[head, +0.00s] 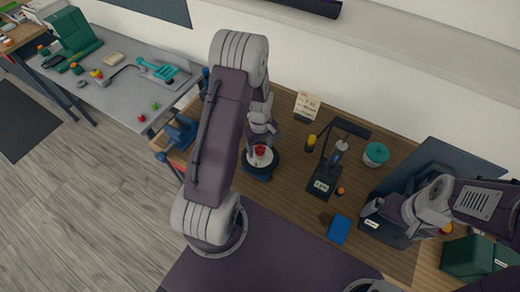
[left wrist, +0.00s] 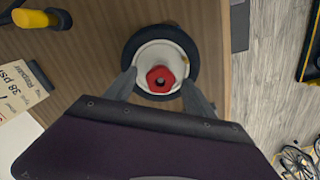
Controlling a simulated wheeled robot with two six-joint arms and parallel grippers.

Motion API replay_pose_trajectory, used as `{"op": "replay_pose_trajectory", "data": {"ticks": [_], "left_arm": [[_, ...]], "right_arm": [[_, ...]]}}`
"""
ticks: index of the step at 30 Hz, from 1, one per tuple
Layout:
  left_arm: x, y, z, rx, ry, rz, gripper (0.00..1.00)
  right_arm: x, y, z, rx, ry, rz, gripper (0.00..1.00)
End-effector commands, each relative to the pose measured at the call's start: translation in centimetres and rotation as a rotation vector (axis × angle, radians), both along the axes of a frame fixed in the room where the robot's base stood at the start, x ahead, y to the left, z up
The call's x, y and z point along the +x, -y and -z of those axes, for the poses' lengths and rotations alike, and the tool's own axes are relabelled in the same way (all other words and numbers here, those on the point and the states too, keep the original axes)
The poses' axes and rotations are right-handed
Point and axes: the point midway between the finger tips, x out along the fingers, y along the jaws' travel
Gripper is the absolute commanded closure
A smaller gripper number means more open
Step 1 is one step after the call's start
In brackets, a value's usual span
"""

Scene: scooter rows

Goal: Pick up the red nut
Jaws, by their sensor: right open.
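The red nut (left wrist: 160,78) sits on the white hub of a small black-rimmed wheel (left wrist: 132,50) in the left wrist view. It also shows in the head view (head: 260,150), on the wooden bench, with the wheel (head: 258,175) under it. My left gripper (left wrist: 160,92) is over the wheel, its two fingers spread apart at the near side of the hub. There is a gap between each finger and the nut. In the head view my left gripper (head: 264,138) is partly hidden by its own arm. My right gripper (head: 374,208) is open over the dark tray at right.
On the wooden bench (head: 300,205) are a black stand (head: 322,185), a teal-lidded pot (head: 376,154), a blue block (head: 339,230), a price card (head: 306,105) and a yellow-topped bottle (head: 311,141). A grey table (head: 120,95) at left holds small red and green pieces.

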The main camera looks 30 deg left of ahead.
Motion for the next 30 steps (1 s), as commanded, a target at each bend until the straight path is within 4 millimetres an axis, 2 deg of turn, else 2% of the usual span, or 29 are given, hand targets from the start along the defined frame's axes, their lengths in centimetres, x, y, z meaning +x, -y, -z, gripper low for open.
{"op": "replay_pose_trajectory", "data": {"ticks": [1,6,7,17,20,24,30], "left_arm": [[0.0,0.0,0.0,0.0,0.0,0.0,0.48],[0.0,0.0,0.0,0.0,0.0,0.0,0.95],[0.0,0.0,0.0,0.0,0.0,0.0,1.0],[0.1,0.0,-0.5,0.001,0.003,0.0,1.0],[0.1,0.0,-1.5,0.001,0.005,0.0,1.0],[0.2,0.0,-3.9,0.002,0.007,0.0,1.0],[0.4,4.6,-6.5,0.0,0.006,0.009,1.0]], "right_arm": [[0.0,0.0,0.0,0.0,0.0,0.0,0.0],[0.0,0.0,0.0,0.0,0.0,0.0,0.0],[0.0,0.0,0.0,0.0,0.0,0.0,0.0],[0.0,0.0,0.3,0.0,0.0,0.0,0.0],[0.0,0.0,0.7,0.0,0.0,0.0,0.0],[0.0,0.0,1.5,0.0,0.0,0.0,0.0],[0.0,0.0,2.8,0.0,0.0,0.0,0.0]]}}
